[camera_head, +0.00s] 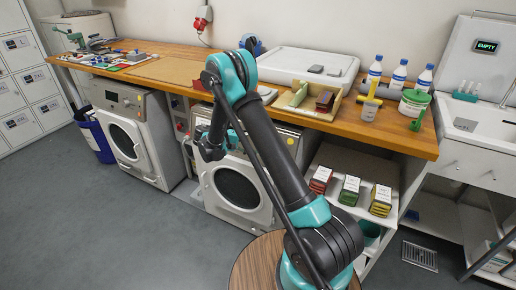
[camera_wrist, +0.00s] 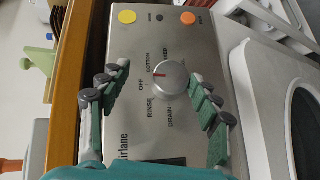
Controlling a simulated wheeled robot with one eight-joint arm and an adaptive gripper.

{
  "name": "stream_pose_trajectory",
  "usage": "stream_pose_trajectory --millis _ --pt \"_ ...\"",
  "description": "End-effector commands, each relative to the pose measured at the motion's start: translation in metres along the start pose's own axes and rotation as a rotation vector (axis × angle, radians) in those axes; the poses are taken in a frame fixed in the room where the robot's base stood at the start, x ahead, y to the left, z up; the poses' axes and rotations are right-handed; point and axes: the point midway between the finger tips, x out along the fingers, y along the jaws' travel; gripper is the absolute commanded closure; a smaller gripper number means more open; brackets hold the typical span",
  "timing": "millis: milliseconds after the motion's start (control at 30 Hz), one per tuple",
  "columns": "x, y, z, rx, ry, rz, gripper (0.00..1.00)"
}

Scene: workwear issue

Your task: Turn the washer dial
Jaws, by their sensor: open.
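The washer dial (camera_wrist: 171,80) is a round silver knob with a red mark, in the middle of the wrist view. Printed words such as OFF, RINSE, DRAIN and COTTON ring it on a metal panel (camera_wrist: 140,135). The red mark lies on the knob's left side, towards the COTTON print. My gripper (camera_wrist: 165,90) is open, with one finger on each side of the dial and a visible gap to it. In the head view my gripper (camera_head: 208,142) is at the panel of the right-hand washer (camera_head: 240,185), and my arm hides the dial there.
A yellow button (camera_wrist: 127,17) and an orange button (camera_wrist: 188,18) sit on the same panel. A wooden counter (camera_head: 190,62) overhangs the washers, holding trays and bottles. A second washer (camera_head: 125,135) stands to the left. The grey floor in front is clear.

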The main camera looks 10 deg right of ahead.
Motion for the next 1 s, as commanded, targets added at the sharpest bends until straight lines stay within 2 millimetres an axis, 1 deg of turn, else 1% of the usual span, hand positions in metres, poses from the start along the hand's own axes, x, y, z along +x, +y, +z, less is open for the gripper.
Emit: stream_pose_trajectory --millis 33,100,167,200,400,500,600,900,1000 --pt "-0.003 0.010 0.001 0.001 -0.002 0.004 0.40" --pt "-0.007 0.023 0.003 0.002 -0.002 0.005 0.40" --pt "-0.010 0.035 0.004 0.002 -0.003 0.006 0.37" --pt "-0.012 0.042 0.004 0.002 -0.004 0.006 0.40" --pt "-0.021 0.069 0.005 0.001 -0.002 0.004 0.40" --pt "-0.024 0.076 0.006 0.001 -0.002 0.004 0.40" --pt "-0.025 0.079 0.006 0.001 -0.002 0.004 0.40" --pt "-0.025 0.080 0.006 0.002 0.000 0.002 0.39" --pt "-0.025 0.083 0.006 0.016 0.010 -0.023 0.39"
